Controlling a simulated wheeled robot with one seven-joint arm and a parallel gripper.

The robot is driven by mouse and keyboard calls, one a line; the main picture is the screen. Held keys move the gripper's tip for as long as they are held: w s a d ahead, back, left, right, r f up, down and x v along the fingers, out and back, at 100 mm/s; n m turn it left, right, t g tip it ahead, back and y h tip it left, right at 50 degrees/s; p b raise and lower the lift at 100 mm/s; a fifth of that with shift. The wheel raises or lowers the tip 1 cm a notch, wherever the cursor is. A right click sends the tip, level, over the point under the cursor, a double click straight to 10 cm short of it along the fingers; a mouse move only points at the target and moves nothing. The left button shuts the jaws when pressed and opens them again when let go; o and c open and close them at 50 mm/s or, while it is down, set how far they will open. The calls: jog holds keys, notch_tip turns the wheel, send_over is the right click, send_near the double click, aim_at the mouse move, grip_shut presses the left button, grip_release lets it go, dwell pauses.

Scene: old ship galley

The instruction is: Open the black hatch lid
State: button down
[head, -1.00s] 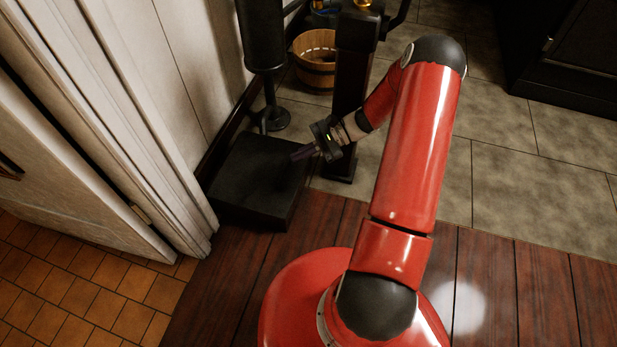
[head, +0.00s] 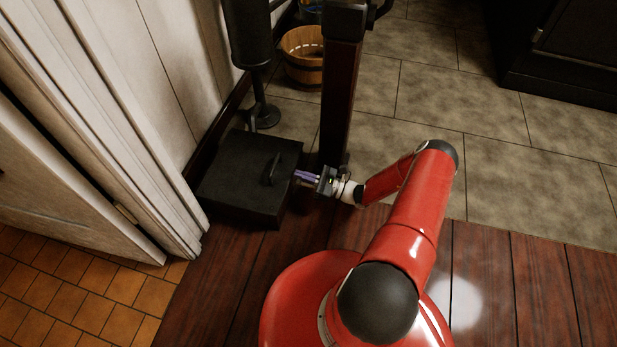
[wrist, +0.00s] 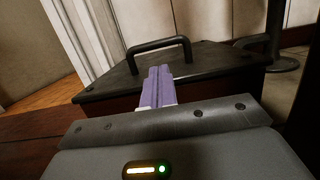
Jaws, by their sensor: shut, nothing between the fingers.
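The black hatch lid (head: 236,172) is the flat top of a low box on the floor by the wall, and it lies closed. A black bar handle (head: 272,168) stands up from the lid near its right side. In the wrist view the lid (wrist: 216,62) lies ahead, with its handle (wrist: 158,46) just beyond the fingertips. My gripper (head: 298,176) is at the right edge of the box, beside the lid and apart from the handle. Its purple fingers (wrist: 158,84) are together with nothing between them.
A dark wooden post (head: 341,95) stands right behind my gripper. A black stand (head: 262,112) and a wooden bucket (head: 303,57) are behind the box. A white door frame (head: 150,150) is close on the left. The tiled floor at right is clear.

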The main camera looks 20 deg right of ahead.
aim_at(287, 174)
jog(key=x, duration=0.5)
jog(key=shift+w+a, duration=0.2)
jog(key=shift+a, duration=0.05)
jog(key=shift+r, duration=0.1)
